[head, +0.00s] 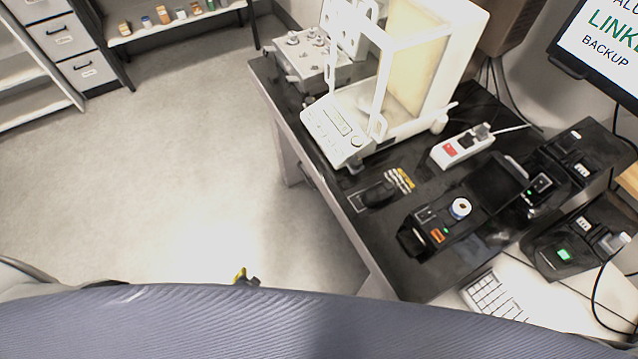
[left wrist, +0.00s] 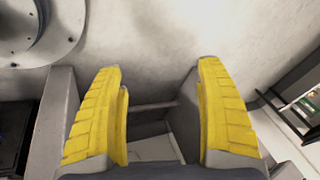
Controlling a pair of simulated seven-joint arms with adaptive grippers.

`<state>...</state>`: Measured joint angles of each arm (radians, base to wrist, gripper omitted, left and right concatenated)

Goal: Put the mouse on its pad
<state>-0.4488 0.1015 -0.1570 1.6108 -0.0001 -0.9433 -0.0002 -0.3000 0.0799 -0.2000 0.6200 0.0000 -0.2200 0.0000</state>
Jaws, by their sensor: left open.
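A dark mouse-shaped object (head: 378,194), likely the mouse, lies on the black table near its left edge, beside yellow printed text. A thin light outline shows around its left end; I cannot tell whether this is the pad or whether the mouse rests on it. My left gripper (left wrist: 162,100) shows in the left wrist view with two yellow fingers spread apart and nothing between them. A small yellow tip (head: 240,275) shows above my body in the head view, far left of the mouse; I cannot tell which gripper it belongs to.
The black table (head: 335,180) also bears a glass-walled balance (head: 345,130), a white power strip (head: 463,146) and a black device with a white-capped item (head: 460,208). A white keyboard (head: 494,297) lies at the front right. The floor left of the table is clear.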

